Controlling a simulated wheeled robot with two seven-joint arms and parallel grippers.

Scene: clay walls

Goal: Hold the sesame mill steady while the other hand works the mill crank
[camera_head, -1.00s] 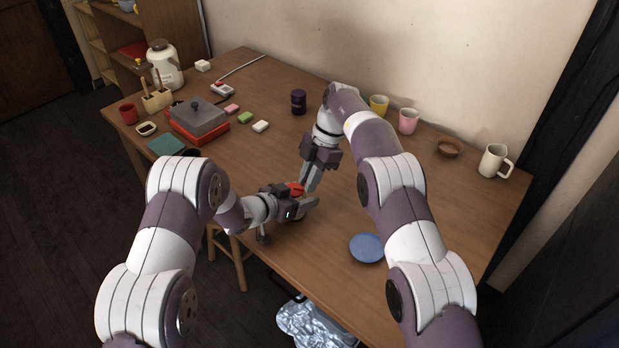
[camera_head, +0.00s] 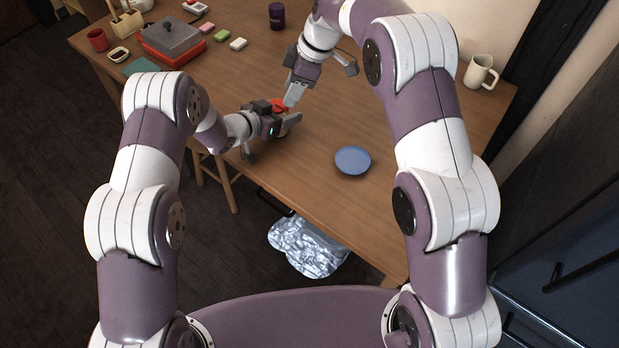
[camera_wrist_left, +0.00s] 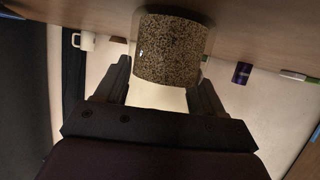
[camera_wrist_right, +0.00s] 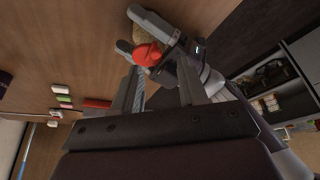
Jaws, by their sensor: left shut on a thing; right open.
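The sesame mill shows in the left wrist view as a clear body (camera_wrist_left: 172,48) filled with speckled seeds, between my left fingers. Its red top (camera_wrist_right: 147,54) shows in the right wrist view, and also in the head view (camera_head: 279,105). My left gripper (camera_head: 287,122) is shut on the mill near the table's front edge. My right gripper (camera_head: 292,98) is open just above and beside the red top. In the right wrist view its fingers (camera_wrist_right: 160,88) point toward the red part with nothing clearly between them. The crank's exact shape is not clear.
A blue plate (camera_head: 353,160) lies to the right of the mill on the table (camera_head: 330,205). A cream mug (camera_head: 481,72) stands at the far right. A dark purple jar (camera_head: 277,16), small blocks and a grey-lidded red box (camera_head: 172,45) sit toward the back. Table around the plate is clear.

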